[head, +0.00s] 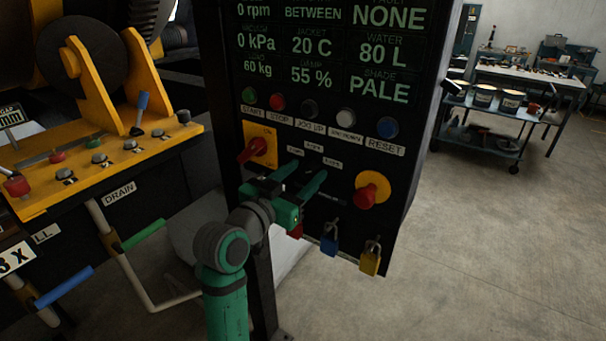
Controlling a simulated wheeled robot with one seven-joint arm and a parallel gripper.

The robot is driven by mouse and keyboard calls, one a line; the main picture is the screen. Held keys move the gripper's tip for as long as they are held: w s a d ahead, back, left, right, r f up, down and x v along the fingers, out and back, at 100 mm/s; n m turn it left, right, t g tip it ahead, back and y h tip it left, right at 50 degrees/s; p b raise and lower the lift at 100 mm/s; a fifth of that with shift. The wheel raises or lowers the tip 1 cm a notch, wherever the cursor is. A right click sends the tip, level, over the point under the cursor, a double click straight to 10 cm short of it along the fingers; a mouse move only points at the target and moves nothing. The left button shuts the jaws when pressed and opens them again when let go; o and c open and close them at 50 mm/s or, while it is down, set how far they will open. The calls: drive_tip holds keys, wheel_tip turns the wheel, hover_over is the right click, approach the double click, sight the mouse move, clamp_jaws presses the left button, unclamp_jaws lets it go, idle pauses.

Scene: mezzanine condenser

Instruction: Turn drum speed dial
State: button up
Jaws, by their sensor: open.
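The black control panel (392,205) stands in front of me, with lit green readouts above and controls below. My gripper (305,171) is open in front of the panel's lower half, its two green fingers pointing at the panel. The drum speed dial is not clearly visible. A dark patch with small white labels (313,147) lies at and just above the fingertips, and a dial there is too dark to make out. I cannot tell whether the fingers touch anything.
A red rotary switch (253,149) on a yellow plate is left of my gripper, a red knob (367,193) on a yellow disc right. Blue (329,243) and yellow (370,260) padlocks hang below. A yellow machine console (100,165) stands left; open floor (500,240) lies right.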

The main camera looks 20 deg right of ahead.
drive_tip(key=c, duration=1.1)
drive_tip(key=shift+o, duration=0.3)
drive_tip(key=shift+n, duration=0.3)
drive_tip(key=n, duration=1.1)
drive_tip(key=shift+w+a, duration=0.1)
drive_tip(key=o, duration=1)
drive_tip(key=shift+o, duration=0.2)
